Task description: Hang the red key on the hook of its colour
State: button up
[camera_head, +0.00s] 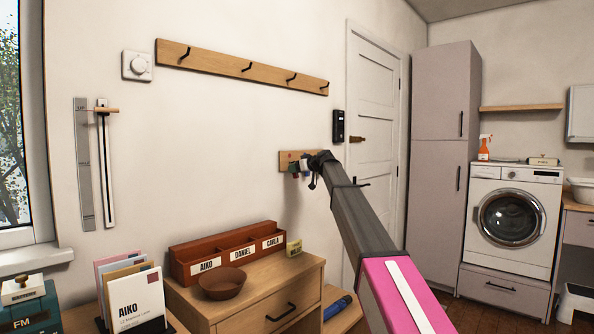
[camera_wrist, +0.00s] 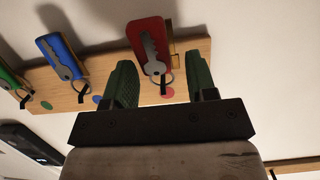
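In the wrist view a red key tag (camera_wrist: 157,30) with a silver key hangs at a wooden key board (camera_wrist: 205,52). Its ring appears to be around the black hook beside the red dot (camera_wrist: 167,93). My gripper (camera_wrist: 161,75) is open, its two green fingers apart, with the key's ring end seen between them. I cannot tell whether either finger touches the key. A blue key (camera_wrist: 62,57) and a green key (camera_wrist: 8,77) hang farther left, near the blue and green dots.
A longer hook rail (camera_head: 220,67) is on the wall above, its hooks bare. A dark keypad (camera_head: 338,126) and a white door (camera_head: 376,100) are right of the board. Below stands a wooden cabinet (camera_head: 255,287) with a name-labelled sorter (camera_head: 200,247) and a brown bowl (camera_head: 222,285).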

jog(key=shift+o, duration=1.1)
jog(key=shift+s+d, duration=0.1)
